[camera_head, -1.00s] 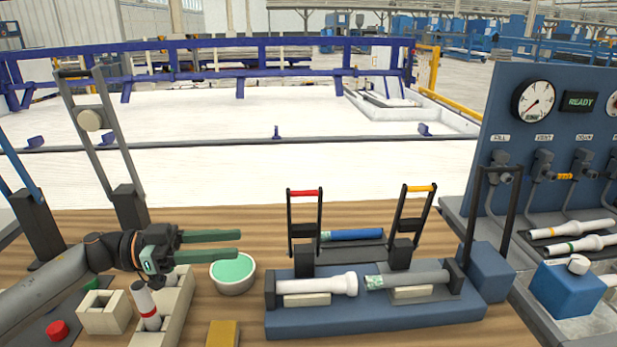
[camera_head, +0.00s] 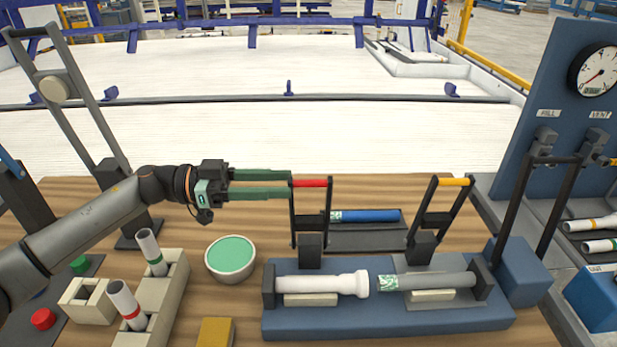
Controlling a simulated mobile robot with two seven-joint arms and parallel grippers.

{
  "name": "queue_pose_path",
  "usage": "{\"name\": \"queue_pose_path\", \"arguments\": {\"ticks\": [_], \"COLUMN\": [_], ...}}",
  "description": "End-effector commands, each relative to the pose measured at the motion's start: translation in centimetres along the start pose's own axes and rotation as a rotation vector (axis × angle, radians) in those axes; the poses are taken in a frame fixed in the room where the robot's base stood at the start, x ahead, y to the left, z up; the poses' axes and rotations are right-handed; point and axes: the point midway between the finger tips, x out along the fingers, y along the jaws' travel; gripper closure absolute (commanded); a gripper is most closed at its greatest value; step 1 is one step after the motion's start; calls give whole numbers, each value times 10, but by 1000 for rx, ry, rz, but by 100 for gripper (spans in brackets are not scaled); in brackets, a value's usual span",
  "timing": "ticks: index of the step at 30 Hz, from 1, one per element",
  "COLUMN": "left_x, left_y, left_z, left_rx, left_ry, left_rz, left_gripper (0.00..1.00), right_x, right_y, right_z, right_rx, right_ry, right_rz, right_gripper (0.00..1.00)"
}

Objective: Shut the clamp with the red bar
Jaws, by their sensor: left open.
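The clamp with the red bar (camera_head: 312,183) stands on the far side of the blue fixture, its black frame upright and open. Below it a white pipe with a collar (camera_head: 320,284) lies on a cream support, facing a grey pipe (camera_head: 430,282). My left gripper (camera_head: 291,184) comes in from the left, open, its green fingers pointing right. Its fingertips are at the left end of the red bar; I cannot tell whether they touch it. The clamp with the yellow bar (camera_head: 454,182) is also upright, to the right. The right gripper is not in view.
The blue fixture (camera_head: 390,321) sits on the wooden table. A bowl of green stuff (camera_head: 231,258) stands left of it. A cream rack (camera_head: 166,288) holds upright pipes. A blue pipe (camera_head: 366,216) lies behind the clamps. A tall grey frame (camera_head: 107,128) stands left.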

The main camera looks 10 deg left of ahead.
Motion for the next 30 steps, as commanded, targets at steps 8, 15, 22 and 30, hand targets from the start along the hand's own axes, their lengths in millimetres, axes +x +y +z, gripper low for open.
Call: {"name": "queue_pose_path", "arguments": {"ticks": [8, 15, 22, 30], "left_x": [46, 58, 58, 57], "left_y": [0, 0, 0, 0], "left_z": [-1, 0, 0, 0], "left_rx": [0, 0, 0, 0], "left_ry": [2, 0, 0, 0], "left_rz": [2, -1, -1, -1], "left_gripper": [53, 53, 55, 86], "right_x": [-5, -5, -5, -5], "right_y": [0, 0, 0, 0], "right_z": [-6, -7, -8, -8], "right_rx": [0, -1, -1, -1], "right_ry": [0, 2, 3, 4], "right_rz": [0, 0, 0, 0], "right_gripper": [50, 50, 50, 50]}}
